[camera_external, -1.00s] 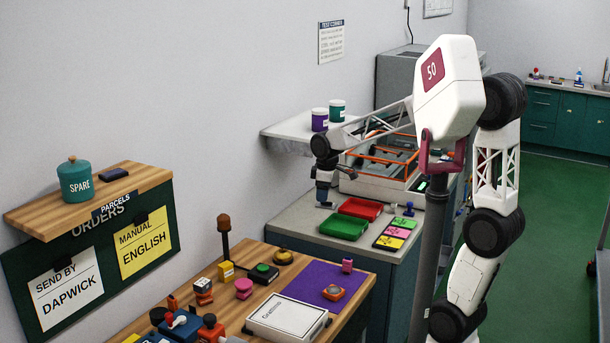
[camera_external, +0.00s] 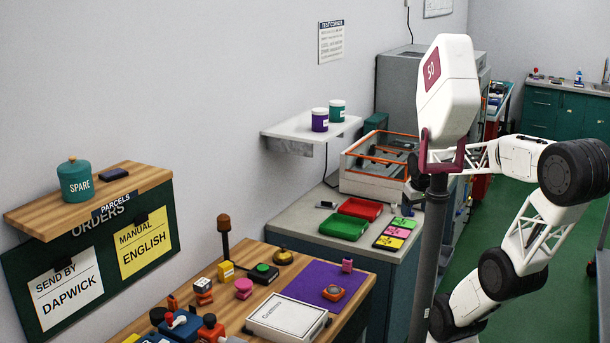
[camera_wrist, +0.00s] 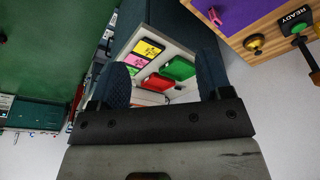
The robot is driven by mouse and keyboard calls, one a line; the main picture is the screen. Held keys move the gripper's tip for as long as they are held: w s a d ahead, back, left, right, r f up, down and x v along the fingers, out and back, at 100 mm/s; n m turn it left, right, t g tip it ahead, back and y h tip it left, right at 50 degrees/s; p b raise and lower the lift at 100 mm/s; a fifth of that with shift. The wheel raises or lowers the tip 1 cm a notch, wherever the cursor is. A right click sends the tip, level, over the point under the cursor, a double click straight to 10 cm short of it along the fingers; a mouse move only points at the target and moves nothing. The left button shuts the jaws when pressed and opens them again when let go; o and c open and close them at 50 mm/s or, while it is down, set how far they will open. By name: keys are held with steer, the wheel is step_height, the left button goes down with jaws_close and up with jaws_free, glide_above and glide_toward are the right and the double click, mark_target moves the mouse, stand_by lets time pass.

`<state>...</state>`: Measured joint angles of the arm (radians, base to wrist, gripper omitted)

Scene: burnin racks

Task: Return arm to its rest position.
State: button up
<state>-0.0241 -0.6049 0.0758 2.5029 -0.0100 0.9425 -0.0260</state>
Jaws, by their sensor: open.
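My gripper (camera_wrist: 165,78) shows in the wrist view with its two dark fingers spread apart and nothing between them. Beyond the fingertips, at a distance, are the green tray (camera_wrist: 178,68) and the red tray (camera_wrist: 158,83) on the side counter. In the external view my arm is bent on the right side, over the green floor, with its forearm reaching left behind my white head. A dark part of my wrist shows just left of the post; the fingers cannot be made out there.
The counter holds the red tray (camera_external: 360,208), the green tray (camera_external: 343,227), coloured cards (camera_external: 395,234) and an orange-rimmed open case (camera_external: 378,186). A wooden bench (camera_external: 232,306) with several small parts and a purple mat (camera_external: 325,284) stands in front.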

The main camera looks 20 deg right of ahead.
steer(key=shift+s+d+f+m, duration=0.2)
steer(key=shift+s+d, duration=0.05)
steer(key=shift+s, duration=0.2)
steer(key=shift+s+d+f+m, duration=0.15)
steer(key=shift+s+d+m, duration=0.1)
steer(key=shift+s, duration=0.15)
